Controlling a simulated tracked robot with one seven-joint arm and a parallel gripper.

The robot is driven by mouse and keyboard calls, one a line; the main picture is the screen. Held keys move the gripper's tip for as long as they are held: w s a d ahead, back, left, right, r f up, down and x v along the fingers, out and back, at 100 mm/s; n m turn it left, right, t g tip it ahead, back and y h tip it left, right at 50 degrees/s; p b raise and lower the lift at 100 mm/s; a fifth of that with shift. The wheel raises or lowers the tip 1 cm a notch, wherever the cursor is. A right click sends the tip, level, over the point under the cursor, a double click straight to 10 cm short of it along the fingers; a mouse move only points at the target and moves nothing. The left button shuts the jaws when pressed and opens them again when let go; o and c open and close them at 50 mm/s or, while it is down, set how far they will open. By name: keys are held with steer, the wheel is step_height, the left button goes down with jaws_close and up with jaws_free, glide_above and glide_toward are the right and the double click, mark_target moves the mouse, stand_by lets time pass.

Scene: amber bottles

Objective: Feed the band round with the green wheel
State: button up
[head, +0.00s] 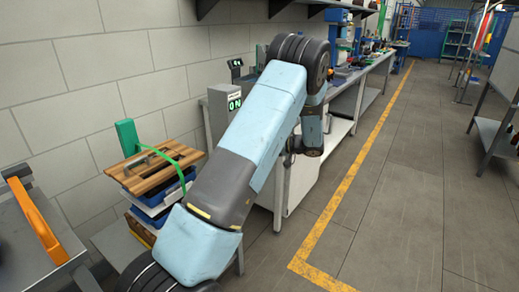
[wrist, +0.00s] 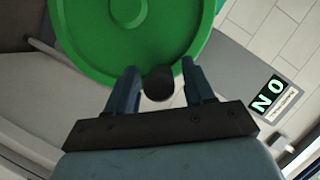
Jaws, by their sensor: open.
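The green wheel (wrist: 130,35) fills the top of the wrist view, with a raised rim and a round hub. A dark round knob (wrist: 159,84) shows near its lower edge. My gripper (wrist: 160,68) is open, with one finger on each side of the knob; I cannot tell whether they touch it. In the head view my arm hides the wheel. A thin green strap (head: 181,178), possibly the band, runs over a slatted wooden board (head: 152,170) at the left, near a green upright (head: 127,136).
A workbench (head: 345,95) runs along the wall. An orange handle (head: 38,222) is at the far left. The floor (head: 400,200) at the right is clear.

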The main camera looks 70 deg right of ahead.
steer(key=v, duration=1.2)
steer(key=shift+s, duration=0.4)
